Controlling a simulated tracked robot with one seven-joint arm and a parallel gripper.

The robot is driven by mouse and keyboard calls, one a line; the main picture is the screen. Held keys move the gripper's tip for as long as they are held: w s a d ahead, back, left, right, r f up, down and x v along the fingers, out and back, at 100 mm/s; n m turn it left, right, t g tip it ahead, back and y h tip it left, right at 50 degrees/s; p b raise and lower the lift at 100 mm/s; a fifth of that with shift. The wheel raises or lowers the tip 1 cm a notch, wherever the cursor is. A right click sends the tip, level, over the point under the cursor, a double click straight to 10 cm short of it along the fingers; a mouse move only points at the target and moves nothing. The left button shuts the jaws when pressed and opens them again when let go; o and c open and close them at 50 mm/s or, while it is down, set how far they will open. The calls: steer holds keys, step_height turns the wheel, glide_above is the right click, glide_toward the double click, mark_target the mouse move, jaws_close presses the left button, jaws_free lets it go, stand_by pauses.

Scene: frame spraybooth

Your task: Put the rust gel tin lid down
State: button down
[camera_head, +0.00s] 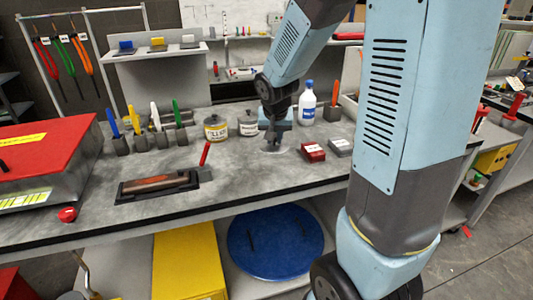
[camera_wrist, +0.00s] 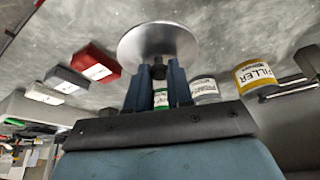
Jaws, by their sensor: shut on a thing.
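My gripper (camera_head: 276,138) is over the middle of the grey bench, pointing down. In the wrist view my gripper (camera_wrist: 158,80) is shut on the dark knob of a round, shiny metal lid (camera_wrist: 158,40). The lid also shows faintly as a pale disc under the fingers in the head view (camera_head: 272,149). It is at or just above the bench top; I cannot tell if it touches. A white-labelled tin (camera_head: 248,126) stands just left of my gripper; its label is too small to read. It also shows in the wrist view (camera_wrist: 205,90).
A yellow-labelled filler tin (camera_head: 216,130) stands further left. A blue-capped bottle (camera_head: 308,103) stands behind. A black tray (camera_head: 157,186) lies front left. The bench front near the gripper is clear.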

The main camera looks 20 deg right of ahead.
mark_target(267, 145)
steer(key=w+f, duration=0.2)
steer(key=f, duration=0.1)
steer(key=w+a+f, duration=0.1)
steer(key=w+f, duration=0.1)
steer(key=shift+f, duration=0.2)
steer(key=shift+w+f, duration=0.15)
steer(key=shift+f, duration=1.45)
steer(key=shift+f, duration=0.15)
steer(key=c, duration=1)
jaws_free()
